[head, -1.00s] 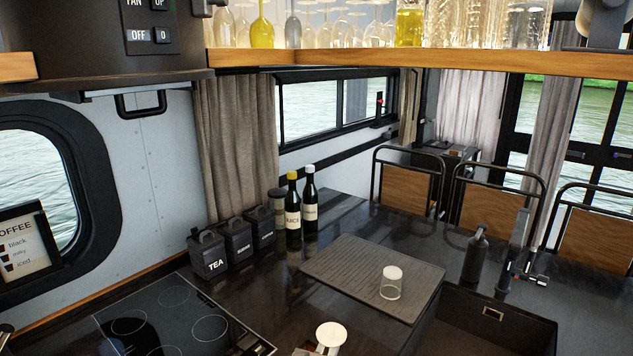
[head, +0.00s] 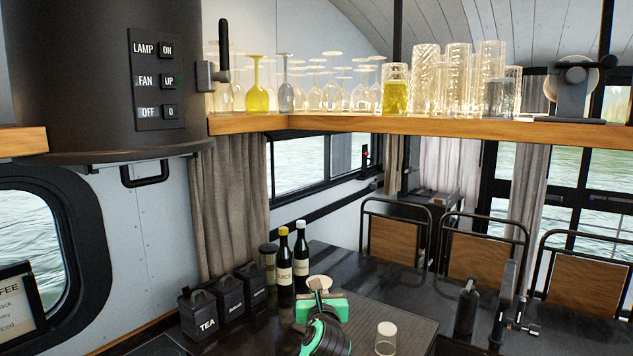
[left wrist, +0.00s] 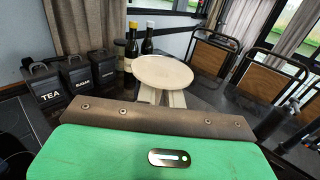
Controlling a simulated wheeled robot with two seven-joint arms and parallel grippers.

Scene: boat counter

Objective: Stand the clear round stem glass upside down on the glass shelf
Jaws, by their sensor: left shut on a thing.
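My left gripper (head: 318,298) is shut on the stem glass and holds it above the dark counter, in front of the bottles. The glass's pale round foot (head: 320,282) is uppermost, and it also shows in the left wrist view (left wrist: 165,72) above the two pale fingers. The stem and bowl are hidden below the foot and behind the gripper. The wooden glass shelf (head: 440,126) runs across the upper part of the head view. Several stem glasses stand upside down at its left, including a yellow one (head: 257,98) and a grey one (head: 285,97). My right gripper is not in view.
A dark hood (head: 80,80) with a handle is left of the shelf. Tall tumblers (head: 458,80) and a yellow-filled glass (head: 396,96) stand along the shelf. Tea canisters (head: 200,315), dark bottles (head: 301,262) and a short clear tumbler (head: 386,340) are on the counter.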

